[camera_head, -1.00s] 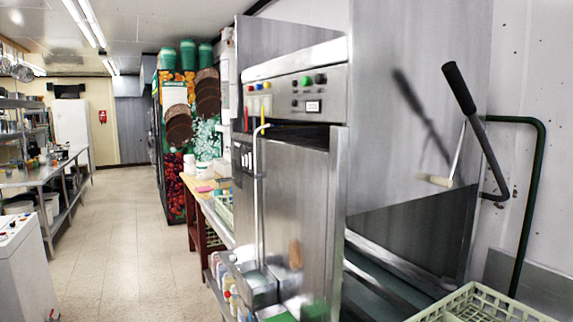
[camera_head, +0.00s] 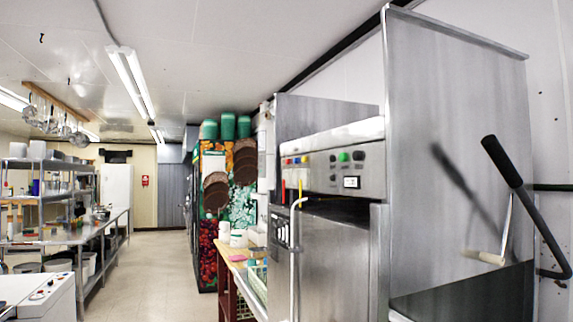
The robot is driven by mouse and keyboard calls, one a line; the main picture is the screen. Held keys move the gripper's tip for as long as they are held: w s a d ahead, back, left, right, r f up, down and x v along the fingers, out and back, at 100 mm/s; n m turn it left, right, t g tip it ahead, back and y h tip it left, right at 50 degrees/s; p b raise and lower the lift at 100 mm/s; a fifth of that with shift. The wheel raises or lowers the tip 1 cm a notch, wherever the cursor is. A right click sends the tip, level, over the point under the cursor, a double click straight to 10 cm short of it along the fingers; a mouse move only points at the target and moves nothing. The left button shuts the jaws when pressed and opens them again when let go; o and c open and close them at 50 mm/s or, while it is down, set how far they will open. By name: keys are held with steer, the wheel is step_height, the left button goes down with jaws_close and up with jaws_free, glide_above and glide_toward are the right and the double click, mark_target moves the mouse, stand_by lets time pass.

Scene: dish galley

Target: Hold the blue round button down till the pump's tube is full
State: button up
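The steel dish machine (camera_head: 335,255) stands at right of centre, with a control panel (camera_head: 330,163) across its upper front. A row of small coloured buttons (camera_head: 294,160) sits at the panel's left end. Red and yellow show there and one looks blue, but they are too small to tell its shape. A green button (camera_head: 344,156) and dark ones sit further right. Thin red (camera_head: 283,192) and yellow (camera_head: 300,188) upright strips show below the row; I cannot tell whether either is the pump's tube, nor any fill level. My gripper is not in view.
A white cabinet with knobs on top (camera_head: 40,296) stands at lower left, before a steel table (camera_head: 90,232). A tiled aisle (camera_head: 160,262) runs clear between them and the machine. A black-handled lever (camera_head: 503,160) juts out at right. A wooden-topped table (camera_head: 237,254) adjoins the machine.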

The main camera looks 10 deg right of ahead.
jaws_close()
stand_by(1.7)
